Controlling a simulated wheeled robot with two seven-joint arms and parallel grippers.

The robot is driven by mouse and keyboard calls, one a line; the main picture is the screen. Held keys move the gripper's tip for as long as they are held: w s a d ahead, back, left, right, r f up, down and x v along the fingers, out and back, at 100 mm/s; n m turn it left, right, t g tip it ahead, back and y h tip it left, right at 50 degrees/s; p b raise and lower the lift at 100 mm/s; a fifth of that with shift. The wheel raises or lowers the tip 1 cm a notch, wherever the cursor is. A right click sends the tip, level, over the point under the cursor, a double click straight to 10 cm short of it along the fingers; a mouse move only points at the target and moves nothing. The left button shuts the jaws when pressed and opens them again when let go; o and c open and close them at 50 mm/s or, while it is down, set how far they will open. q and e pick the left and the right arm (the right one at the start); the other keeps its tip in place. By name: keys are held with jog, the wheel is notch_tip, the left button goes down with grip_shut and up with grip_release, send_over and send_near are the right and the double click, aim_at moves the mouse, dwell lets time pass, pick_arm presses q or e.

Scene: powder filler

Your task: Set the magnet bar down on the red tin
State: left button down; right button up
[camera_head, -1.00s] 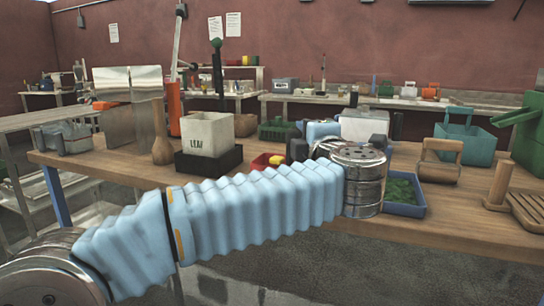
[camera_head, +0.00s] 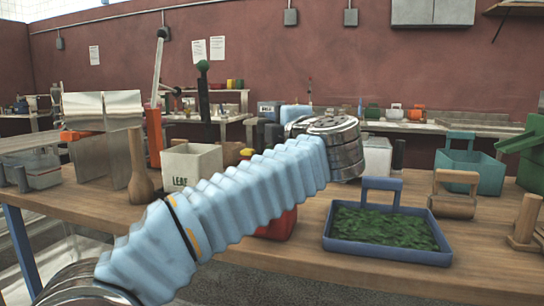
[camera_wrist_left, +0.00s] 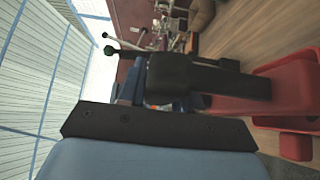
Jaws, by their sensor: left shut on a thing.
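My left gripper (camera_head: 273,135) is beyond my light blue sleeved arm in the head view, high over the bench, and partly hidden by it. It is shut on the magnet bar, whose shape is hard to make out. A small yellow piece (camera_head: 247,152) shows beside the gripper; I cannot tell whether it belongs to the bar. In the left wrist view the dark gripper (camera_wrist_left: 205,80) has red surfaces beyond it. The red tin (camera_head: 276,225) stands on the bench, mostly hidden behind my sleeve; it appears to be the red thing (camera_wrist_left: 290,90) at the wrist view's right. No right gripper shows.
A blue tray (camera_head: 390,252) with green leaves lies right of the red tin. A wooden-handled block (camera_head: 455,205) and a teal basket (camera_head: 470,170) stand farther right. The white LEAF bin (camera_head: 182,162) and a wooden pestle-like piece (camera_head: 139,170) stand left. Bare bench runs along the front.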

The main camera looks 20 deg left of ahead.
pick_arm(q)
notch_tip(320, 180, down, 6)
jog(key=w+a, duration=0.1)
jog(key=w, duration=0.1)
jog(key=shift+a, duration=0.15)
jog(key=shift+w+f, duration=0.1)
jog(key=shift+f, duration=0.05)
jog(key=c, duration=1.2)
grip_release()
jog(key=shift+f, duration=0.1)
jog(key=o, duration=0.4)
jog(key=shift+o, duration=0.2)
jog(key=b+v, duration=0.2)
jog(key=v, duration=1)
jog(key=shift+r, duration=0.2)
